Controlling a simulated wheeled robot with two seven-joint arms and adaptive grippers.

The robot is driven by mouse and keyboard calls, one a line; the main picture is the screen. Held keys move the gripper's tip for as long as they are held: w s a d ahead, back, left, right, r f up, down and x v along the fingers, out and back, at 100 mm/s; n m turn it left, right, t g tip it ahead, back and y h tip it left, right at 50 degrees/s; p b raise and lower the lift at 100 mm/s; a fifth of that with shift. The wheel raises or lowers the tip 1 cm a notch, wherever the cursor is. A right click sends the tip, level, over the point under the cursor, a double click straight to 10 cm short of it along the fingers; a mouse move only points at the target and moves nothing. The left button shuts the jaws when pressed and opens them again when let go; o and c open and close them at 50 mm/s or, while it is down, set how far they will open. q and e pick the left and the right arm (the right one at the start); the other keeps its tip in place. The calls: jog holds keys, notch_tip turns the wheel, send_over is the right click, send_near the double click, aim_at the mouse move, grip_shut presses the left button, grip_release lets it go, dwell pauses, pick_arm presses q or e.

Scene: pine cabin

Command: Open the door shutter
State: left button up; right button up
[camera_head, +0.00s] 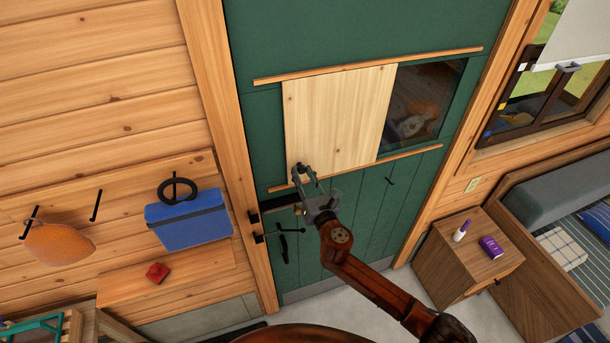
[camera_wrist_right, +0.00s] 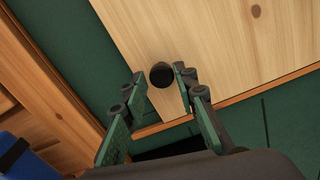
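The door shutter (camera_head: 340,115) is a pale wooden panel between two rails on the green door (camera_head: 370,25). It covers the left part of the opening, and dark glass (camera_head: 425,100) shows to its right. In the right wrist view the shutter (camera_wrist_right: 230,50) has a round dark knob or hole (camera_wrist_right: 161,75) near its lower left corner. My right gripper (camera_head: 305,176) is at that corner in the head view. In the wrist view its fingers (camera_wrist_right: 158,98) are apart, on either side of the dark round spot; contact cannot be told. My left gripper is not in view.
The lower rail (camera_head: 410,151) and upper rail (camera_head: 370,66) border the shutter. A door handle (camera_head: 275,234) sits below left of it. A blue box (camera_head: 188,222) hangs on the left wall. A nightstand (camera_head: 465,260) stands right of the door, beside a bed.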

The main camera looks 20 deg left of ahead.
jog(key=shift+o, duration=1.3)
jog(key=shift+w+d, duration=0.1)
jog(key=shift+d, duration=0.05)
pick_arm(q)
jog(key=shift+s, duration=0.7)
pick_arm(e)
jog(key=v, duration=1.2)
